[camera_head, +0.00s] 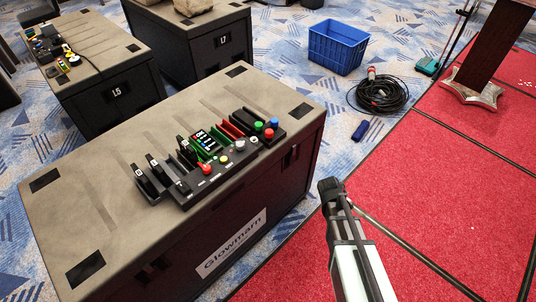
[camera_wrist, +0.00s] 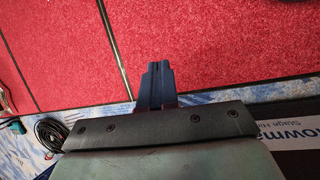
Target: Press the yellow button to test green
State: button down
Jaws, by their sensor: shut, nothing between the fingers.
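A small dark control panel (camera_head: 190,187) lies on top of the nearest flight case. On its front row are a red knob (camera_head: 205,168), a small yellow button (camera_head: 224,159) and a whitish button (camera_head: 240,146). A small screen (camera_head: 205,141) with coloured bars stands behind them. My gripper (camera_head: 329,184) is to the right of the case, over the floor, well apart from the panel. In the wrist view my gripper (camera_wrist: 157,80) has its fingers together and empty, above red carpet. The panel is not in the wrist view.
The flight case (camera_head: 110,150) carries a "Glowmarn" label. A dark box with green, red and blue buttons (camera_head: 262,131) sits right of the panel. Dark upright pieces (camera_head: 148,180) stand at its left. A blue crate (camera_head: 338,47) and coiled cable (camera_head: 380,94) lie on the floor behind.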

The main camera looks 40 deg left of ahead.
jog(key=s+a+r+n+t+y, duration=0.1)
jog(key=a+r+n, duration=0.1)
jog(key=a+r, duration=0.35)
jog(key=a+r+n+t, duration=0.2)
jog(key=a+r, duration=0.1)
jog(key=a, duration=0.5)
notch_tip(320, 180, up, 24)
jog(key=n+t+y, duration=0.4)
jog(key=n+y, duration=0.1)
jog(key=n, duration=0.3)
send_over(222, 160)
jog(key=shift+f, duration=0.1)
jog(key=shift+f, duration=0.15)
jog(key=shift+f, duration=4.25)
jog(key=shift+f, duration=0.9)
jog(key=shift+r, duration=0.9)
